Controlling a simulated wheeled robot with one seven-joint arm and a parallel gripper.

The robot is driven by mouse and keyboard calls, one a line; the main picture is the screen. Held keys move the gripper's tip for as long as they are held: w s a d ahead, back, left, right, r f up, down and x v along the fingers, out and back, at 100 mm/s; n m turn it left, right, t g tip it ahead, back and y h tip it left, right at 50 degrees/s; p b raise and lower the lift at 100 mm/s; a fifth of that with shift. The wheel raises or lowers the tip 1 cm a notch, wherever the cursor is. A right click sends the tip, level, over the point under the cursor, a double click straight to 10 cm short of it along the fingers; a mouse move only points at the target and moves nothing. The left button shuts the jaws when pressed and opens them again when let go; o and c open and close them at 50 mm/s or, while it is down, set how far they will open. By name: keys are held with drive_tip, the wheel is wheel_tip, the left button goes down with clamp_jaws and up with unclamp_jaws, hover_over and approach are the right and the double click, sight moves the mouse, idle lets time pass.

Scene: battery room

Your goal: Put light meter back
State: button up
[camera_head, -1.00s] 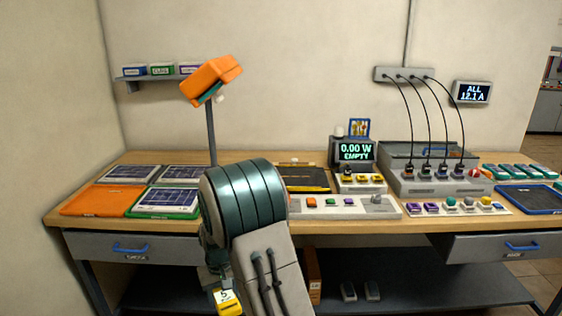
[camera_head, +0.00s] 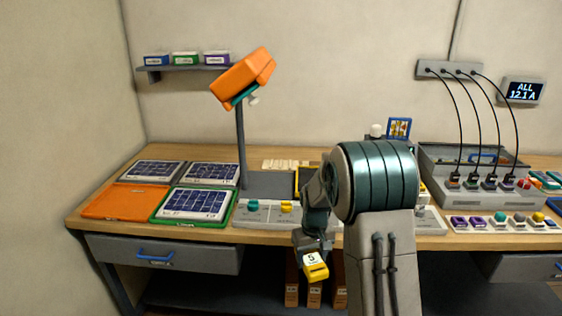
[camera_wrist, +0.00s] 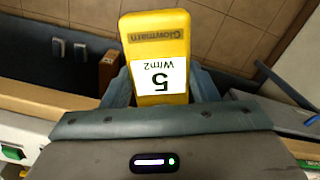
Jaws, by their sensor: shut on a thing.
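The light meter (camera_head: 315,267) is a small yellow handheld block with a white label reading 5. My gripper (camera_head: 315,249) is shut on it and holds it in front of the bench, below the worktop edge. In the wrist view the light meter (camera_wrist: 156,50) stands out from between the fingers, its label reading "5 W/m2" upside down, with "Glowmarn" printed near its end. One finger shows on each side of it in my gripper (camera_wrist: 157,92). My arm hides the middle of the bench.
The wooden bench (camera_head: 120,212) carries solar panels (camera_head: 193,204), an orange plate (camera_head: 124,202), an orange lamp (camera_head: 243,80) and a grey charger box (camera_head: 470,185) with cables. A drawer (camera_head: 165,256) is closed below. Brown boxes (camera_head: 291,280) stand on the lower shelf.

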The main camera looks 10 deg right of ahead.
drive_tip(key=w+d+r+n, duration=1)
drive_tip(key=r+n, duration=0.3)
drive_tip(key=shift+w+n, duration=0.35)
drive_tip(key=shift+n, duration=0.05)
drive_tip(key=shift+r, duration=0.1)
